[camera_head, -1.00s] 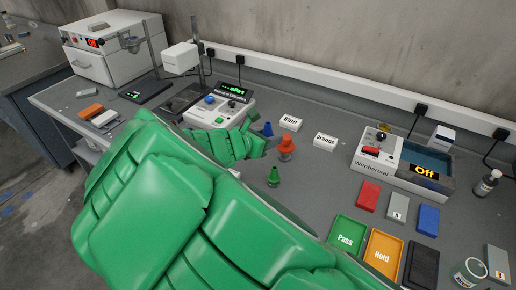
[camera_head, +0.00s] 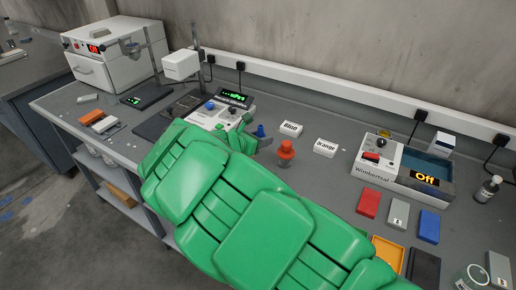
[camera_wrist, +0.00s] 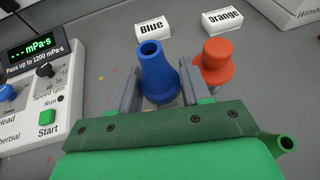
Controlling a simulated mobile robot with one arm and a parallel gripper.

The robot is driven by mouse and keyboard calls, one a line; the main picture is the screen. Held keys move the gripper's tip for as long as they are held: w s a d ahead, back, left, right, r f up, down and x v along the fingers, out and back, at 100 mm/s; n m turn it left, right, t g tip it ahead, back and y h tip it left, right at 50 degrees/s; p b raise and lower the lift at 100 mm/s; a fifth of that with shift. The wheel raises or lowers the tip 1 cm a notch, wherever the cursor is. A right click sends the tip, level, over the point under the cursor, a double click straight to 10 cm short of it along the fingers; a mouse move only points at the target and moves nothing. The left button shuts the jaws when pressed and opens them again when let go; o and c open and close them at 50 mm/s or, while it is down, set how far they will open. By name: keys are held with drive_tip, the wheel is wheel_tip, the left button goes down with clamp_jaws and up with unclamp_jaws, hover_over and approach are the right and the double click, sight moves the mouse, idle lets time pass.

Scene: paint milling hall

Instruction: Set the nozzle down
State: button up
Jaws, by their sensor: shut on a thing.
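My gripper (camera_wrist: 157,93) is shut on the blue nozzle (camera_wrist: 155,70), a flared cone with an open tip, held upright between two grey fingers. In the head view the blue nozzle (camera_head: 261,131) shows just past my gripper (camera_head: 251,140); whether its base touches the bench is hidden. The white Blue label (camera_wrist: 155,27) lies just behind it. The orange nozzle (camera_wrist: 217,60) stands to its right, near the Orange label (camera_wrist: 222,21). A green nozzle (camera_wrist: 283,143) shows at the lower right of the wrist view.
The Wimbertsal unit (camera_head: 377,155), red block (camera_head: 369,204), grey block (camera_head: 397,212) and blue block (camera_head: 428,226) are to the right. An orange tray (camera_head: 389,253) is partly behind my arm.

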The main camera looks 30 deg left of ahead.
drive_tip(key=shift+w+a+f, duration=0.4)
drive_tip(key=shift+w+f, duration=0.1)
drive_tip(key=shift+f, duration=0.3)
drive_tip(key=shift+w+a+f, duration=0.45)
drive_tip(key=shift+w+f, duration=0.05)
drive_tip(key=shift+f, duration=0.35)
drive_tip(key=shift+w+a+f, duration=0.4)
drive_tip(key=shift+w+f, duration=0.1)
drive_tip(key=shift+f, duration=0.3)
drive_tip(key=shift+a+f, duration=0.1)
drive_tip(key=shift+f, duration=1.45)
drive_tip(key=shift+f, duration=0.1)
drive_tip(key=o, duration=1.1)
drive_tip(key=shift+c, duration=0.2)
drive_tip(key=shift+v, duration=6)
drive_tip(key=shift+w+r, duration=0.1)
drive_tip(key=shift+r, duration=0.15)
